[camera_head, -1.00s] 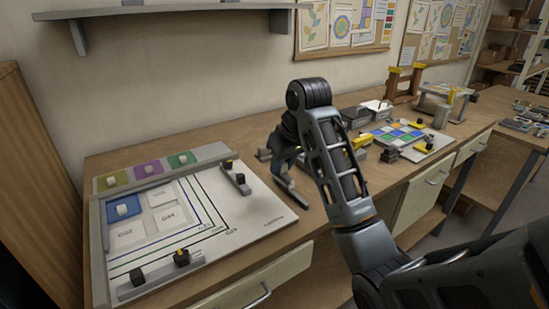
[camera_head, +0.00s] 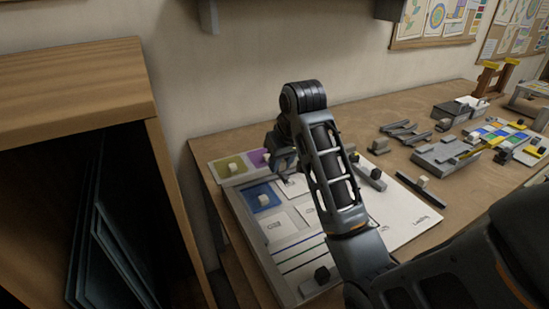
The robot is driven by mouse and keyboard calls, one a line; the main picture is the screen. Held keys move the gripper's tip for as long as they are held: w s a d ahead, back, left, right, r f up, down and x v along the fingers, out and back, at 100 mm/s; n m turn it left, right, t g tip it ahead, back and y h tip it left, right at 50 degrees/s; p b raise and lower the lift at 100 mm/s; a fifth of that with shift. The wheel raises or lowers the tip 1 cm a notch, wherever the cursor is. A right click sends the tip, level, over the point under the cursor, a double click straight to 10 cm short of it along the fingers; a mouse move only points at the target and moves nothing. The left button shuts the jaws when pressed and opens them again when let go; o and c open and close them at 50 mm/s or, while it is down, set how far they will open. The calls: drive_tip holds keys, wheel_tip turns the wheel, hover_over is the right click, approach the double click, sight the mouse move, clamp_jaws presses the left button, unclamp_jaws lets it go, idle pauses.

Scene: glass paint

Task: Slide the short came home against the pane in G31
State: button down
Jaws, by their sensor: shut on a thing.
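My gripper (camera_head: 284,166) is over the upper part of the white layout board (camera_head: 408,224). It is shut on what seems to be the short came, but the fingers and my arm hide most of it. Whether the held piece touches the pane or the board cannot be told.
An olive pane (camera_head: 222,171) and a purple pane (camera_head: 257,154) sit on the strip behind. Black-knobbed bars stand at the right (camera_head: 371,180) and front (camera_head: 310,288). A wooden cabinet (camera_head: 75,75) stands left.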

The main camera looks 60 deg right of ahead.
sight(272, 188)
drive_tip(key=shift+w+a+f, duration=0.15)
drive_tip(key=shift+w+f, duration=0.1)
drive_tip(key=shift+f, duration=2.55)
drive_tip(key=shift+f, duration=0.15)
drive_tip(key=shift+w+a, duration=0.35)
drive_tip(key=shift+a, duration=0.15)
idle(0.9)
drive_tip(key=c, duration=0.8)
unclamp_jaws()
wheel_tip(272, 188, up, 7)
idle(0.5)
